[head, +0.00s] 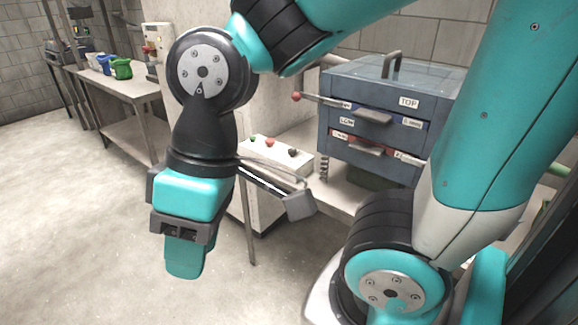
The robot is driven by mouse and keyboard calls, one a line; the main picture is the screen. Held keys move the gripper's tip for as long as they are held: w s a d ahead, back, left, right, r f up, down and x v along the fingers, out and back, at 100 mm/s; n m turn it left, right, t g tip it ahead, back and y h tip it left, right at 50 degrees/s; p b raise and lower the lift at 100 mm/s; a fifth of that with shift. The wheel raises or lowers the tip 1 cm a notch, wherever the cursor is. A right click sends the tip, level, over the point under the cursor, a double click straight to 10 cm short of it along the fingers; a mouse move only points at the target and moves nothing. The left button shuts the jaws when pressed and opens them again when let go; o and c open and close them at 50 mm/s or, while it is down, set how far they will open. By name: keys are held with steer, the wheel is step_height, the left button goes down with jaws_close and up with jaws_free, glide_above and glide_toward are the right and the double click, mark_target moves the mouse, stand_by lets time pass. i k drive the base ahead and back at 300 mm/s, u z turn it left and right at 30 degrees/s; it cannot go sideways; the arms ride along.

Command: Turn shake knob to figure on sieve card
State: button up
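A pale control box (262,155) stands on the bench left of the blue sieve shaker (345,150). On its top are a small green button (252,136), a red button (270,142) and a black knob (292,152). I cannot read any scale by the knob or tell its setting. I cannot make out a sieve card. My gripper (295,198) shows in front of and below the box, apart from the knob in the picture. Its grey end piece and thin bars show, but the gap between its fingers is not clear. I see nothing held in it.
The shaker has labelled drawers, one marked TOP, a top handle (392,64) and a red-ended lever (296,97) sticking out left. A spring (324,169) shows beneath. A side table (125,83) at left holds blue and green containers (121,68). The floor at left is clear.

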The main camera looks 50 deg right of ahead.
mark_target(291, 151)
steer(key=k, duration=0.45)
steer(key=z, duration=1)
steer(key=i, duration=1.05)
steer(key=z, duration=0.05)
steer(key=k, duration=0.65)
steer(key=u, duration=0.95)
steer(key=i, duration=1.4)
steer(key=z, duration=0.65)
